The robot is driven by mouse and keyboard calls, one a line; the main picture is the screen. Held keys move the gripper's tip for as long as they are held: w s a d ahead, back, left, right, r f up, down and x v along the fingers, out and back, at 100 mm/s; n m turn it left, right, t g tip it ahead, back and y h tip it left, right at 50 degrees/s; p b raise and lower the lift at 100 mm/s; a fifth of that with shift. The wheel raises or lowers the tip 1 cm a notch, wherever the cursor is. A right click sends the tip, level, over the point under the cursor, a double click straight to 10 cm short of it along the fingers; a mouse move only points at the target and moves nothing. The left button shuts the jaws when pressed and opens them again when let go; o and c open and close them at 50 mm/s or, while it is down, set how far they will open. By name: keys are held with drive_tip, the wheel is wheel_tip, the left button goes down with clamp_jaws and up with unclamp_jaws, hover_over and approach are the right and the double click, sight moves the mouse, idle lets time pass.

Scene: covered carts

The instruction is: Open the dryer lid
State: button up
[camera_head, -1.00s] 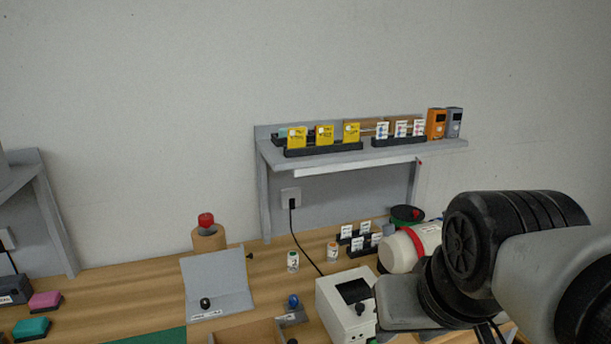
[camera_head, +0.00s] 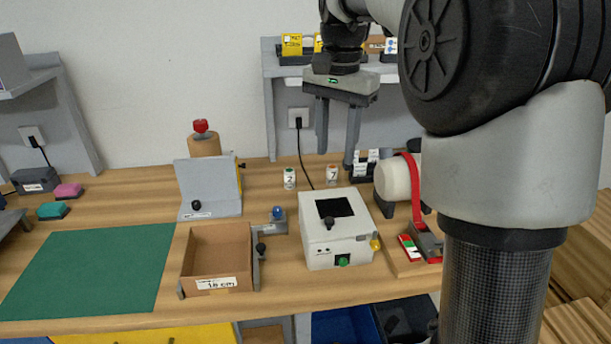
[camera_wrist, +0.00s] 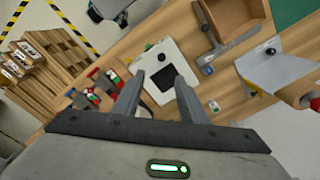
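The dryer appears to be the white box (camera_head: 341,246) on the bench in the head view, with a dark window and a black knob (camera_head: 328,223) on its lid. Its lid looks shut. My gripper (camera_head: 336,158) points down, fingers spread apart and empty, above and behind the white box. It also shows in the wrist view (camera_wrist: 160,75).
An open cardboard box (camera_head: 218,280) and a green mat (camera_head: 95,270) lie left of the white box. A grey angled stand (camera_head: 208,188) is behind them. A white drum with a red band (camera_head: 392,180) and a red-green block (camera_head: 410,248) are to the right. A shelf (camera_head: 268,65) is behind.

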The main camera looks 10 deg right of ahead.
drive_tip(key=w+f, duration=0.1)
drive_tip(key=b, duration=0.3)
approach(330, 219)
wheel_tip(330, 219, down, 8)
drive_tip(key=shift+w+f, duration=0.1)
drive_tip(key=shift+w, duration=0.05)
clamp_jaws()
